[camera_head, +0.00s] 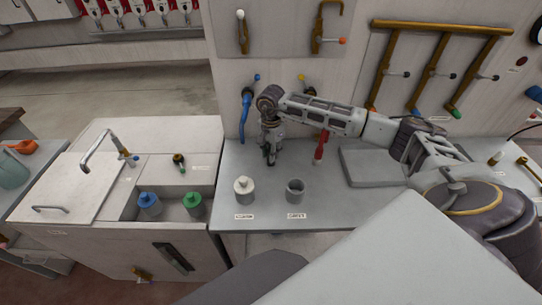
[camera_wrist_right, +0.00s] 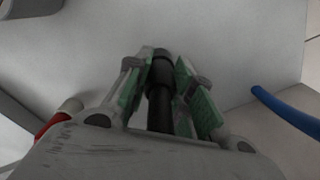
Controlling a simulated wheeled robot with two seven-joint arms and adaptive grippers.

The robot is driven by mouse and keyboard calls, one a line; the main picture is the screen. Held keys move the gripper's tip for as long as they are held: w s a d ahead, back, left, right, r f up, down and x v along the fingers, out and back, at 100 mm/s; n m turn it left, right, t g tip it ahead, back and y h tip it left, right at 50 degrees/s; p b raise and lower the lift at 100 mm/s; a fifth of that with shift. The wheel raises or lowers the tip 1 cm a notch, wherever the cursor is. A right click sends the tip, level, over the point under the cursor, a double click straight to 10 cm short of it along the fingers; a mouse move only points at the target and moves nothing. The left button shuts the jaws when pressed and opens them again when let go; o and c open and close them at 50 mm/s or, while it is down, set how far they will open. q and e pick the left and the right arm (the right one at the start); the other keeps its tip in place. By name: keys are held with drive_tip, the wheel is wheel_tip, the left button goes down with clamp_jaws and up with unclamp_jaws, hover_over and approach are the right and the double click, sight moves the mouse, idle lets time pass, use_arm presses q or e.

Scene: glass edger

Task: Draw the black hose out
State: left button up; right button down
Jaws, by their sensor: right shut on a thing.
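The black hose (camera_wrist_right: 160,93) shows in the right wrist view as a dark, ribbed upright piece between the green-padded fingers. My right gripper (camera_wrist_right: 174,88) is shut on it. In the head view my right gripper (camera_head: 270,158) points down at the back left of the grey worktop (camera_head: 345,215), close to the wall. The hose is too small and too covered by the gripper to make out there. My left gripper is not in view.
A blue hose (camera_head: 246,112) hangs on the wall left of my gripper, also in the wrist view (camera_wrist_right: 285,110). A red-handled thing (camera_head: 320,148) stands to the right. A white-capped bottle (camera_head: 244,190) and a grey cup (camera_head: 295,191) stand in front. A sink unit (camera_head: 95,190) lies left.

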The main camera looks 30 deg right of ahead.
drive_tip(key=shift+r, duration=0.8)
idle(0.6)
drive_tip(key=shift+r+p, duration=1.1)
drive_tip(key=shift+r, duration=0.8)
drive_tip(key=shift+r, duration=0.25)
drive_tip(key=shift+r+p, duration=0.9)
drive_tip(key=shift+r, duration=0.95)
